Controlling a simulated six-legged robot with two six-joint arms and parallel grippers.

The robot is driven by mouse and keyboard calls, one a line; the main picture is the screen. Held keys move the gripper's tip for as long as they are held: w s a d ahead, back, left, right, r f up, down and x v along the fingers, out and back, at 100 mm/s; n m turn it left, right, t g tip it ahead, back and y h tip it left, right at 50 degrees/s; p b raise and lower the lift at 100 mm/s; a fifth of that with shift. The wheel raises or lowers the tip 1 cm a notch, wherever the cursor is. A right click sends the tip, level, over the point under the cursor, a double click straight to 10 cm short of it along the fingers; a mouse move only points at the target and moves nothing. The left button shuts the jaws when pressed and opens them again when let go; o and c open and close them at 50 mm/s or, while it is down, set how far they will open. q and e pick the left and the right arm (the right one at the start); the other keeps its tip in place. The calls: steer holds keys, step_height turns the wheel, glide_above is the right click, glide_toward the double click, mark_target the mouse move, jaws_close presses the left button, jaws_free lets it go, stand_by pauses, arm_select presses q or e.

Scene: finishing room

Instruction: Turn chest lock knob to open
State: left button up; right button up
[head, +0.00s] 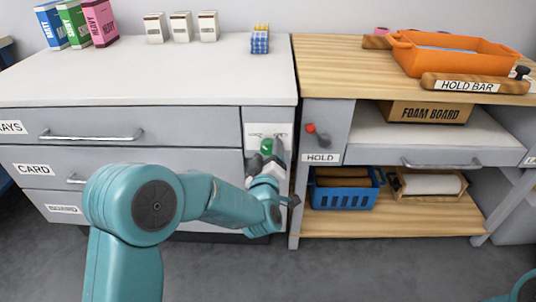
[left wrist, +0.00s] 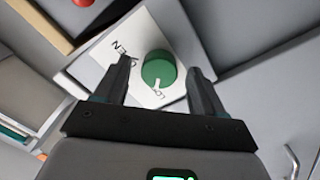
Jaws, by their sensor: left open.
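The green knob (head: 266,146) sits on a white plate (head: 255,129) on the narrow grey panel at the right end of the drawer chest (head: 190,124). In the left wrist view, the knob (left wrist: 158,70) is round, and its white mark points at the partly covered word "LOCK". The word "OPEN" shows at the left of the plate (left wrist: 118,62). My left gripper (left wrist: 159,66) is open, with one finger on each side of the knob and visible gaps between. In the head view, my left gripper (head: 267,158) partly covers the panel below the knob. My right gripper is out of view.
A wooden bench (head: 340,54) with an orange tray (head: 403,58) adjoins the chest on the right. A red knob (head: 311,128) is beside a "HOLD" label (head: 320,158). Boxes (head: 181,27) stand on the chest top. A blue basket (head: 343,195) is on the low shelf.

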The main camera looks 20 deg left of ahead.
arm_select(q)
steer(key=shift+w+a, duration=0.15)
steer(key=shift+w, duration=0.4)
steer(key=shift+c, duration=0.3)
steer(key=c, duration=1)
